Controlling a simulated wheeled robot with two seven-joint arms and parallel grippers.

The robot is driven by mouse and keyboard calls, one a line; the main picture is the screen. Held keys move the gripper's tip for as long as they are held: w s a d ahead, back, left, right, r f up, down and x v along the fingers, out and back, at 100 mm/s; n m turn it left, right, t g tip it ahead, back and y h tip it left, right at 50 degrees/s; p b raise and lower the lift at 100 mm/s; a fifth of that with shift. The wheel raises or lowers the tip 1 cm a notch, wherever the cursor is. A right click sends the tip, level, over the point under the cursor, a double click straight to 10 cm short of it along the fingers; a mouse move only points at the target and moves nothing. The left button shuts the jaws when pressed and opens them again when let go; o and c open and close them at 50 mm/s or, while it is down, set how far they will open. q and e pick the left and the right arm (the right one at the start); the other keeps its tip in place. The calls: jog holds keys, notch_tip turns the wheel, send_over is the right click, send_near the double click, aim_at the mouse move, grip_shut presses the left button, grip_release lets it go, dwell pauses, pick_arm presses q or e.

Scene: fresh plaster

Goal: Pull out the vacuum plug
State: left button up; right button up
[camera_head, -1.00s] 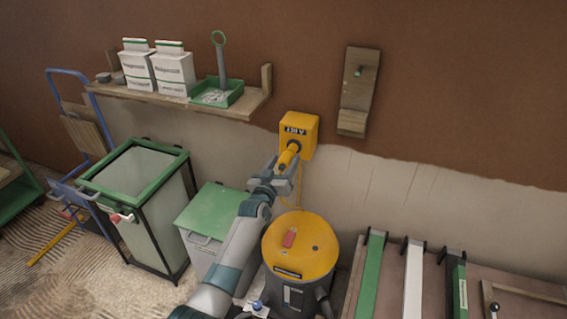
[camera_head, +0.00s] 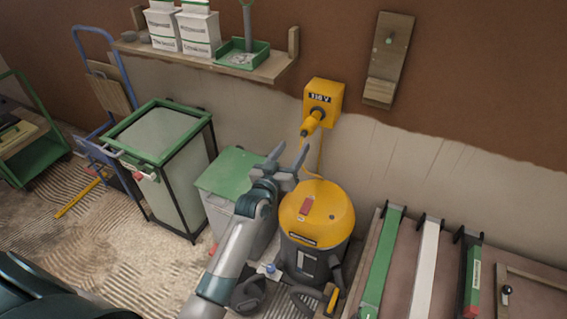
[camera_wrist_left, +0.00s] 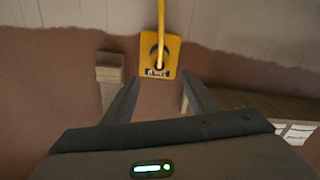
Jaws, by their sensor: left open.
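The yellow vacuum plug (camera_head: 312,123) sticks out from the front of a yellow socket box (camera_head: 324,96) on the wall. It appears seated in the box, and its cable hangs down towards the vacuum (camera_head: 318,215), which has a yellow lid and grey body. My left gripper (camera_head: 290,152) is open and empty, below and a little left of the plug, apart from it. In the left wrist view the socket box (camera_wrist_left: 172,70) lies beyond the open fingers (camera_wrist_left: 160,98), with the yellow cable (camera_wrist_left: 161,18) running to the upper edge. My right gripper is not in view.
A green-lidded bin (camera_head: 232,170) stands left of the vacuum, and a green-framed container (camera_head: 166,165) further left. A shelf (camera_head: 200,58) with boxes and a green tray is on the wall. Green and white bars (camera_head: 425,265) lie at the lower right.

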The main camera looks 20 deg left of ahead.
pick_arm(q)
jog(key=shift+s+a, duration=0.15)
jog(key=shift+s, duration=2.65)
jog(key=s+d+f+m+g, duration=0.15)
jog(key=s+f, duration=0.25)
jog(key=f, duration=0.6)
jog(key=s+d+f+g, duration=0.2)
jog(key=s+f, duration=0.2)
jog(key=f, duration=0.6)
jog(key=s+d+f+m+g, duration=0.1)
jog(key=s+d+f+g, duration=0.1)
jog(key=s+f, duration=0.5)
jog(key=s+d+f+m+g, duration=0.1)
jog(key=s+d+f+g, duration=0.1)
jog(key=s+f, duration=0.9)
jog(key=s+d+f+m+g+h, duration=0.1)
jog(key=s+f+g, duration=0.2)
jog(key=s+f, duration=0.8)
jog(key=shift+s+d+f+g, duration=0.2)
jog(key=shift+d+f+g, duration=0.15)
jog(key=shift+d, duration=0.05)
jog(key=shift+m, duration=0.25)
